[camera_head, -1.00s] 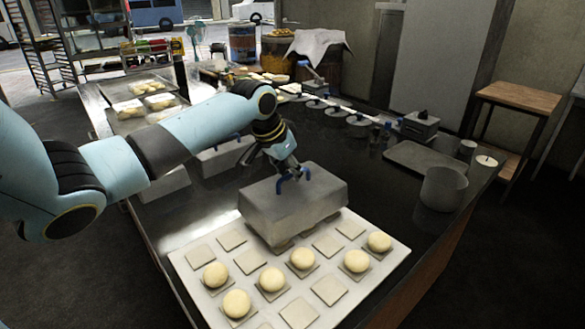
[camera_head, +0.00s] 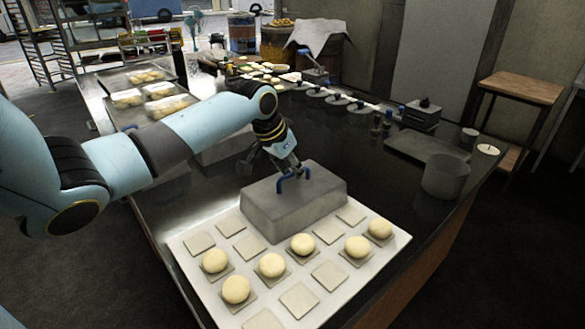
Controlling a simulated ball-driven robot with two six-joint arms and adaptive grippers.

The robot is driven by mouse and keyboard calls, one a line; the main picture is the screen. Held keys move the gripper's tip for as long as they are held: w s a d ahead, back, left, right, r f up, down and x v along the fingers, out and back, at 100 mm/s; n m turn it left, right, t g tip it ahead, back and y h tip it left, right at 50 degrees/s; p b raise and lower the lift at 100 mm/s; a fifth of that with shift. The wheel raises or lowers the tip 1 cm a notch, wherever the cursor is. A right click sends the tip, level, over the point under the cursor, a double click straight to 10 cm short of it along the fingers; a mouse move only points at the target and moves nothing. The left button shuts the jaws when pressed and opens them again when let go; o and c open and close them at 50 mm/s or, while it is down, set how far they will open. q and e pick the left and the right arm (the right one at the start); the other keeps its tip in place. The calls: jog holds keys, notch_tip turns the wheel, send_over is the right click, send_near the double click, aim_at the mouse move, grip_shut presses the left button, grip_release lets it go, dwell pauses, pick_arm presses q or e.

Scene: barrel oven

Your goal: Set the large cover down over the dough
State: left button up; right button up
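The large cover (camera_head: 300,207), a grey box with a blue handle (camera_head: 308,173) on top, stands level at the back middle of the pale tray (camera_head: 190,268). Its lower edge looks down on the tray, and whatever is under it is hidden. My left gripper (camera_head: 289,170) is at the handle from above and appears shut on it. Several round dough pieces (camera_head: 271,264) lie uncovered on square tiles in front of and beside the cover. My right gripper is not in view.
Some square tiles (camera_head: 299,299) on the tray are bare. A grey pot (camera_head: 445,176) and a flat dark tray (camera_head: 425,146) stand at the right. Trays of dough (camera_head: 160,105) are at the back left.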

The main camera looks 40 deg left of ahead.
pick_arm(q)
jog(key=o, duration=0.4)
jog(key=v, duration=1.2)
